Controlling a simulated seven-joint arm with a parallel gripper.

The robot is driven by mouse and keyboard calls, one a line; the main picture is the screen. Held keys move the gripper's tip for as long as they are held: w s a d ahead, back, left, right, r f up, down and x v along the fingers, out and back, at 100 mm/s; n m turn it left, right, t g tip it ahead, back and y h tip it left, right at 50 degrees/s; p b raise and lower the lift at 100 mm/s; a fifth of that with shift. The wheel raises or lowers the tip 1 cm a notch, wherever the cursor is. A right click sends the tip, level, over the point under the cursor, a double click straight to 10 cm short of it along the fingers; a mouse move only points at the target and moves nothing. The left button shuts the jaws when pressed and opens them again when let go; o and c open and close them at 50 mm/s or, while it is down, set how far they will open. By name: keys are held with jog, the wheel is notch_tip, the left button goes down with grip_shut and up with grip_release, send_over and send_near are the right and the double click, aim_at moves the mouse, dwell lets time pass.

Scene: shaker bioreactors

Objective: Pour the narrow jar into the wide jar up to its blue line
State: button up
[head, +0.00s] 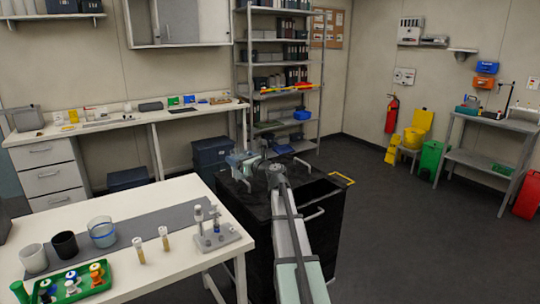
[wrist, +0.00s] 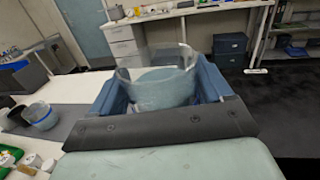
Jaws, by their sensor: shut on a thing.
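My gripper (wrist: 163,98) is shut on a clear glass jar, the narrow jar (wrist: 158,88), which stands between its two blue fingers in the wrist view. The jar looks about upright, with pale, cloudy contents below its clear rim. In the head view my gripper (head: 244,164) holds it over the black cabinet, right of the white table; the jar is small there. The wide jar (head: 102,232) is clear with a blue line and stands on the grey mat. It also shows in the wrist view (wrist: 41,117), well apart from my gripper. Its fill level is unclear.
On the white table (head: 65,208) a black cup (head: 64,244) and a white cup (head: 33,258) stand left of the wide jar. A green tray (head: 100,287) of bottles is in front. Small vials and a grey stand (head: 221,240) are to the right. The black cabinet (head: 262,220) adjoins.

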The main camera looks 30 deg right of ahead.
jog(key=w+a+f+n+g+y, duration=0.1)
jog(key=w+a+f+n+y, duration=0.2)
jog(key=a, duration=0.9)
jog(key=w+a+f+n+g+y, duration=0.15)
jog(key=w+a, duration=0.35)
jog(key=a, duration=0.7)
jog(key=w+a+f+n+g+y, duration=0.1)
jog(key=w+a+f+y, duration=0.2)
jog(key=a, duration=0.9)
jog(key=shift+s+a+f+n+g+y, duration=0.55)
jog(key=shift+a+f+n+g, duration=0.75)
jog(key=shift+a+f, duration=2.15)
jog(key=shift+a+r+n+g+h, duration=0.3)
jog(key=shift+a+r+n+h, duration=0.2)
jog(key=shift+r+n+h, duration=0.25)
jog(key=shift+a+r+n+g+h, duration=0.35)
jog(key=shift+a+r+n+h, duration=0.15)
jog(key=shift+r+h, duration=0.35)
jog(key=shift+a+r+n+g+h, duration=0.3)
jog(key=shift+a+r+n+h, duration=0.25)
jog(key=shift+r, duration=0.4)
jog(key=shift+n+h, duration=0.25)
jog(key=shift+n+h, duration=0.3)
jog(key=shift+h, duration=0.2)
jog(key=shift+a+r+n+g+h, duration=0.1)
jog(key=shift+n+g+h, duration=0.25)
jog(key=shift+h, duration=0.45)
